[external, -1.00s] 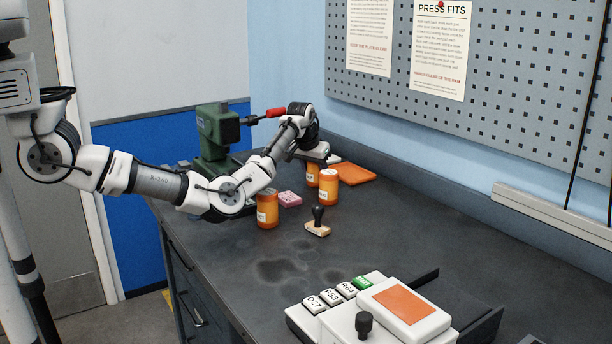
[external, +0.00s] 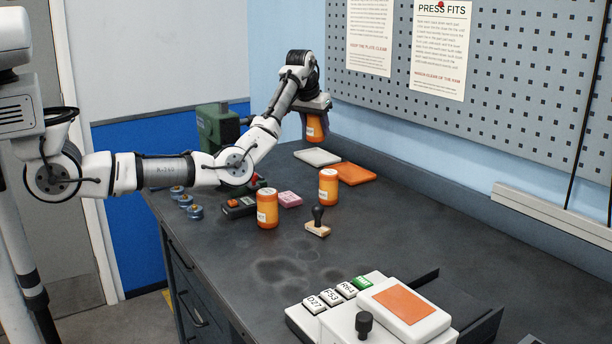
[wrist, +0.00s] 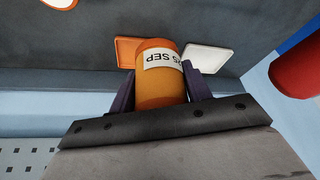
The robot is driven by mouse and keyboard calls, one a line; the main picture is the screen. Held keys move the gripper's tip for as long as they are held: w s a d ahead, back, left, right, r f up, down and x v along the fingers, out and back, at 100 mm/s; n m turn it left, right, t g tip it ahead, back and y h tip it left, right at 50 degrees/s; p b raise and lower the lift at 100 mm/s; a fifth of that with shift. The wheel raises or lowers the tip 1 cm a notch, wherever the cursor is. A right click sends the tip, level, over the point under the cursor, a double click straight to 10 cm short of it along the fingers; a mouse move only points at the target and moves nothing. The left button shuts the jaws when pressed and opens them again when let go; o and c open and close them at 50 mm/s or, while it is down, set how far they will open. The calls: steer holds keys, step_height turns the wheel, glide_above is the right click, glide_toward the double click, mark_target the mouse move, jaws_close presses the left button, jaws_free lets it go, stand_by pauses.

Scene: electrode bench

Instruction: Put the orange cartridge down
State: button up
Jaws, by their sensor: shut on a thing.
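My gripper (external: 314,124) is shut on an orange cartridge (external: 314,133) and holds it in the air above the far end of the bench. In the wrist view the cartridge (wrist: 160,88) sits between the two dark fingers, with a white label reading "SEP" partly visible. Below it on the bench (external: 380,226) lie an orange mat (external: 354,173) and a white mat (external: 317,157), which also show in the wrist view as an orange mat (wrist: 126,52) and a white mat (wrist: 208,58). Two other orange cartridges stand upright, one to the right (external: 328,188) and one nearer (external: 267,210).
A stamp (external: 318,225) and a pink block (external: 290,199) stand near the cartridges. A green press (external: 215,128) is partly hidden behind my arm. Several small blue-sided parts (external: 187,200) lie at the left edge. A labelled device (external: 400,310) fills the front right.

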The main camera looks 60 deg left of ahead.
step_height(320, 180, up, 6)
steer(key=shift+f+b, duration=0.1)
steer(key=shift+b, duration=0.25)
steer(key=shift+d, duration=0.3)
steer(key=s+d+m+h+b, duration=0.15)
steer(key=d+m, duration=0.25)
steer(key=d, duration=0.9)
steer(key=s+d+m+h, duration=0.2)
steer(key=d+m, duration=0.2)
steer(key=d, duration=0.8)
steer(key=f+p, duration=0.1)
steer(key=f, duration=0.4)
steer(key=f+p, duration=0.1)
steer(key=f, duration=0.4)
steer(key=f+p, duration=0.1)
steer(key=f, duration=0.4)
steer(key=shift+s+d, duration=0.25)
steer(key=shift+f+p, duration=0.75)
steer(key=shift+f, duration=1.65)
steer(key=o, duration=1.1)
steer(key=b+v, duration=0.3)
steer(key=v, duration=0.9)
steer(key=shift+s, duration=0.15)
